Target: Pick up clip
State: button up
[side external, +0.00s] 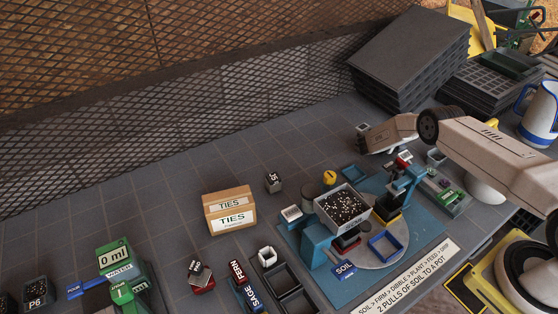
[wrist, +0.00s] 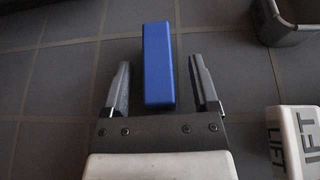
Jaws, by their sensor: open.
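A plain blue block (wrist: 157,65), the likeliest clip in view, stands or lies on the dark tiled surface in the wrist view. My gripper (wrist: 160,62) is open, with one dark finger on each side of the block and a visible gap on both sides. The block reaches beyond the fingertips, and its near end is close to the gripper's palm. I cannot tell the height of the fingers over the surface. In the side external view my arm reaches in from the right, and its fingers are too small to make out clearly.
A white block marked LIFT (wrist: 296,140) is right of my gripper, and a dark tray (wrist: 285,38) is beyond it. In the side external view, a soil mixer on a blue base (side external: 420,240), a TIES box (side external: 230,212) and stacked black trays (side external: 405,60) stand around.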

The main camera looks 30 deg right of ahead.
grip_shut()
jog(key=shift+r, duration=0.1)
jog(key=shift+r, duration=1.4)
jog(key=shift+s+a+r, duration=0.25)
jog(key=shift+s+r, duration=0.3)
jog(key=shift+r, duration=0.3)
jog(key=s+a+r, duration=0.5)
jog(key=s+r, duration=0.3)
jog(key=s, duration=0.3)
jog(key=shift+s+a+r, duration=0.15)
jog(key=shift+a, duration=0.25)
